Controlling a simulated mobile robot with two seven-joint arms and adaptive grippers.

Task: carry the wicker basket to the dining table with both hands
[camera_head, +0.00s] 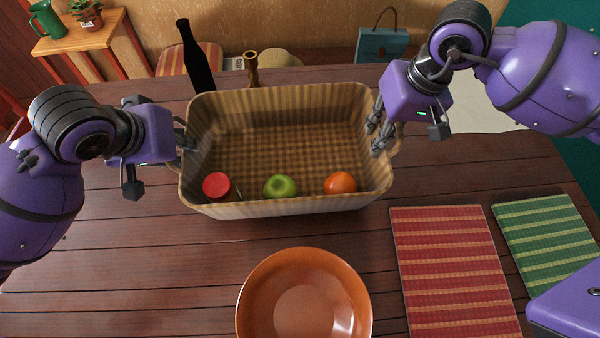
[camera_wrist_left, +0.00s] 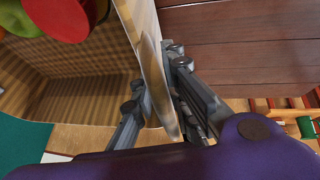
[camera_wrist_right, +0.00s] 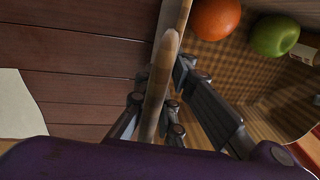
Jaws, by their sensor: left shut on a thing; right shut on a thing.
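The wicker basket (camera_head: 290,208) is at the dining table (camera_head: 120,240), over its dark wooden boards. I cannot tell whether its base touches the boards. Inside, along its near side, are a red-lidded jar (camera_head: 216,185), a green apple (camera_head: 280,187) and an orange (camera_head: 340,183). My left gripper (camera_head: 184,138) is shut on the basket's left handle, a pale loop (camera_wrist_left: 158,85) between the fingers in the left wrist view. My right gripper (camera_head: 378,130) is shut on the right handle, a wooden loop (camera_wrist_right: 157,90) in the right wrist view.
An orange bowl (camera_head: 304,300) is close in front of the basket. A red striped mat (camera_head: 455,270) and a green striped mat (camera_head: 548,235) lie to the right. A dark bottle (camera_head: 196,58) and a brass candlestick (camera_head: 251,68) stand behind. Bare boards show at the left.

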